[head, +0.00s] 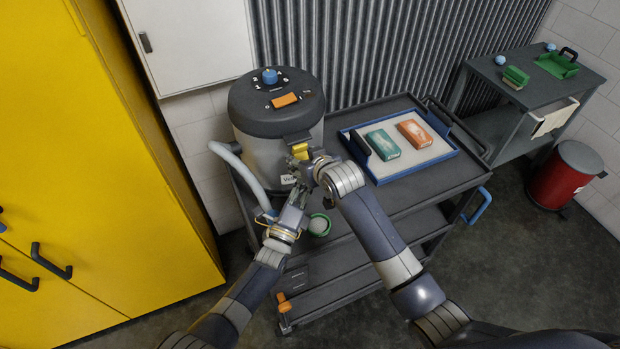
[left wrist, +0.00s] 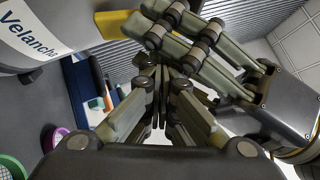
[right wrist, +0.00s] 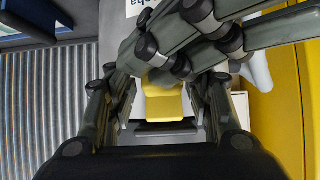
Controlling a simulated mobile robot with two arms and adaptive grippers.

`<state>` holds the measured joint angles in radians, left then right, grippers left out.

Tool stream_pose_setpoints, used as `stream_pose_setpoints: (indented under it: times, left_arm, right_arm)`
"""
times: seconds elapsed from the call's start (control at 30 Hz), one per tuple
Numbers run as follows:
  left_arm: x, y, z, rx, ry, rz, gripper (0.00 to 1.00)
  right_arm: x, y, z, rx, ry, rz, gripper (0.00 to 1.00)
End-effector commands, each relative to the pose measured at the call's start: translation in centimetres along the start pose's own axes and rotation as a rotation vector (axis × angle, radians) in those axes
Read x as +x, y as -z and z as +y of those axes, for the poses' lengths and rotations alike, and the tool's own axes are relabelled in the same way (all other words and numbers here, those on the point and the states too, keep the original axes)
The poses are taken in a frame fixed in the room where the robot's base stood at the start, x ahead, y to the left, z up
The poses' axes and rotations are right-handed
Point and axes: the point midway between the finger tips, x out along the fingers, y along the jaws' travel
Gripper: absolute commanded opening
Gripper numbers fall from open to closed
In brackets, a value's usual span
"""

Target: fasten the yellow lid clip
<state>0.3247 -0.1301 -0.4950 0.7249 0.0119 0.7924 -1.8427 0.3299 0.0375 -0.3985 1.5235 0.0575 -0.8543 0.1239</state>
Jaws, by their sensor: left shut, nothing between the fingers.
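The yellow lid clip (head: 301,150) is on the front of the grey canister (head: 262,150), just below its dark lid (head: 275,108). My right gripper (head: 304,166) is close in front of the clip. In the right wrist view, its fingers (right wrist: 158,88) are apart, with the yellow clip (right wrist: 165,106) visible between them; contact cannot be told. My left gripper (head: 297,192) is just below the right one, shut and empty. Its fingers (left wrist: 158,72) meet in the left wrist view, close to the right gripper (left wrist: 185,35). The clip (left wrist: 116,24) is partly hidden there.
The canister stands on a dark cart (head: 405,186) beside a blue-rimmed tray (head: 428,163) holding a teal box (head: 382,145) and an orange box (head: 415,134). A green round container (head: 319,225) is near the left forearm. Yellow cabinets (head: 90,150) stand left.

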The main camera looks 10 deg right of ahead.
Motion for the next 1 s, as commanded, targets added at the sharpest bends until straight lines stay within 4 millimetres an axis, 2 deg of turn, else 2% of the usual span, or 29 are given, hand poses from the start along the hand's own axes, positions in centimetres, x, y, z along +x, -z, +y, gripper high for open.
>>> stream_pose_setpoints:
  times: [0.03,0.4,0.57,0.77,1.0]
  left_arm:
    - [0.3,-0.2,-0.3,0.001,0.008,-0.004,0.0]
    - [0.2,0.0,-0.3,0.001,0.008,-0.001,0.0]
    - [0.1,0.0,-0.2,0.001,0.006,0.0,0.0]
    - [0.1,0.0,-0.1,0.0,0.003,-0.001,0.0]
    - [0.0,0.0,0.0,0.0,0.002,0.0,0.0]
  right_arm:
    - [0.1,-0.9,-0.3,-0.001,0.004,-0.019,0.53]
    - [0.1,-1.0,-0.2,-0.001,0.003,-0.02,0.53]
    - [-0.7,-0.9,-0.2,-0.001,0.003,-0.018,0.53]
    - [-3.5,-0.9,-0.1,-0.001,0.003,-0.017,0.53]
    - [-7.7,-0.7,-0.1,-0.001,0.003,-0.016,0.53]
